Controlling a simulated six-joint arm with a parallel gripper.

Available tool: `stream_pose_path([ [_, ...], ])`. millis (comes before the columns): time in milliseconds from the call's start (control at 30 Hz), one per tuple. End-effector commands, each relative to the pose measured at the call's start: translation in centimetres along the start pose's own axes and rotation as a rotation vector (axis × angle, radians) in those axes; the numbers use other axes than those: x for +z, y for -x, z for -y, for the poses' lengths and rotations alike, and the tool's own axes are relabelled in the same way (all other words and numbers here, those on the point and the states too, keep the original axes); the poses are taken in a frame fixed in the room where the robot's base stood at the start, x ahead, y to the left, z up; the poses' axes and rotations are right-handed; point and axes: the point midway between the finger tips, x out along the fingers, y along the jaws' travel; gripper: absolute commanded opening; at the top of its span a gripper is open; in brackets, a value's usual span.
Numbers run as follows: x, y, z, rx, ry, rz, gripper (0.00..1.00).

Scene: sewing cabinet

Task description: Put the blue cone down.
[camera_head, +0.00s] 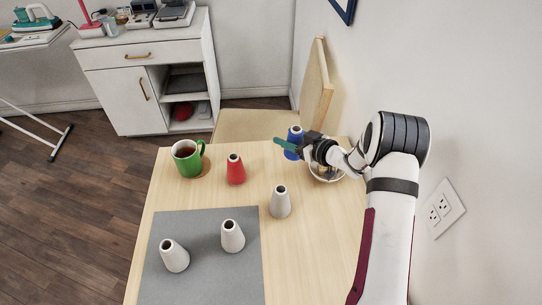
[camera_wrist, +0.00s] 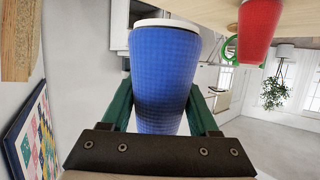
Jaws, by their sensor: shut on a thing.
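The blue cone (camera_head: 295,132) is upright at the far edge of the wooden table (camera_head: 322,225), toward the right. My gripper (camera_head: 291,147) is shut on it, with one green finger showing across its front. In the wrist view, which is upside down, the blue cone (camera_wrist: 165,70) stands between the two green fingers of my gripper (camera_wrist: 162,108), its pale wide base toward the top of the picture. I cannot tell whether that base touches the table.
A round white container (camera_head: 326,174) sits partly hidden under my wrist. A red cone (camera_head: 235,170), a green mug (camera_head: 187,160) and a grey cone (camera_head: 280,203) stand on the table. Two more grey cones stand on the grey mat (camera_head: 205,270). A chair (camera_head: 318,85) is behind.

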Motion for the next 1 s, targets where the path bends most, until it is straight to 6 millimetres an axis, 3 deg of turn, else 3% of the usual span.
stream_pose_path([
  [100,1.0,-3.7,1.8,-0.004,0.001,0.001,0.03],
  [233,1.6,-5.9,2.7,-0.001,0.000,0.000,0.03],
  [500,5.3,-7.7,2.9,0.002,0.000,0.000,0.03],
  [833,5.7,-7.8,2.9,0.002,0.001,0.000,0.03],
  [867,5.7,-7.8,2.9,0.002,0.001,0.000,0.63],
  [1000,5.7,-7.8,2.9,0.002,0.001,0.000,0.88],
])
